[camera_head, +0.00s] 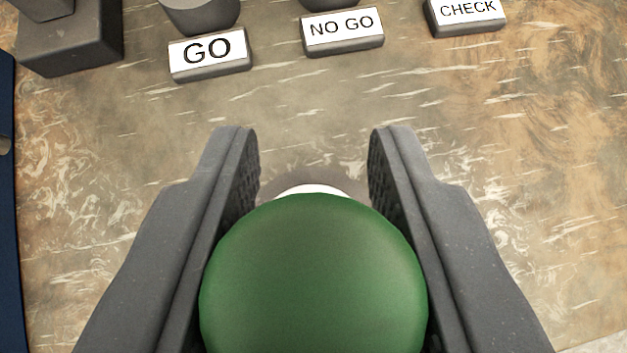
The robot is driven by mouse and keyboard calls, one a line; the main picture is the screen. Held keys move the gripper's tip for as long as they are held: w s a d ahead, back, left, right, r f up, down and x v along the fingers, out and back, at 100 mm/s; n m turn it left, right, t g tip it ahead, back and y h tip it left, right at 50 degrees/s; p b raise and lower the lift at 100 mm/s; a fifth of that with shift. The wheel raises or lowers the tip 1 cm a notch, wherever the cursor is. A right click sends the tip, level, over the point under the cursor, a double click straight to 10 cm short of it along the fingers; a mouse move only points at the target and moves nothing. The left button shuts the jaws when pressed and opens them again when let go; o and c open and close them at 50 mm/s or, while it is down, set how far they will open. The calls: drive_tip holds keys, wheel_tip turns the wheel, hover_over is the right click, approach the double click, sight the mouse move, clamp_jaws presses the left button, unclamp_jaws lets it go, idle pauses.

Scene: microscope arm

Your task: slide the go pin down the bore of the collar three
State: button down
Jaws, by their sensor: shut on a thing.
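My gripper (313,150) is shut on the go pin, whose round green head (313,275) fills the space between the two fingers. The head hides the rest of the pin from this view. A thin white edge (313,188) shows just beyond the head, with a dull grey-brown curved shape around it. I cannot tell if that is a collar or how the pin stands to its bore. No marking for collar three is visible.
A GO label (207,52), a NO GO label (342,30) and a CHECK label (467,12) stand along the far side. Grey round holders rise behind the first two. A dark block (68,40) is at far left, above a blue edge (8,220). The marbled surface between is clear.

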drive_tip(key=shift+f+b, duration=0.75)
drive_tip(key=shift+f, duration=1.9)
idle(0.5)
drive_tip(key=c, duration=1)
unclamp_jaws()
drive_tip(key=shift+s, duration=0.1)
drive_tip(key=shift+p+v, duration=0.85)
drive_tip(key=shift+v, duration=5.95)
drive_tip(key=shift+d+r, duration=0.1)
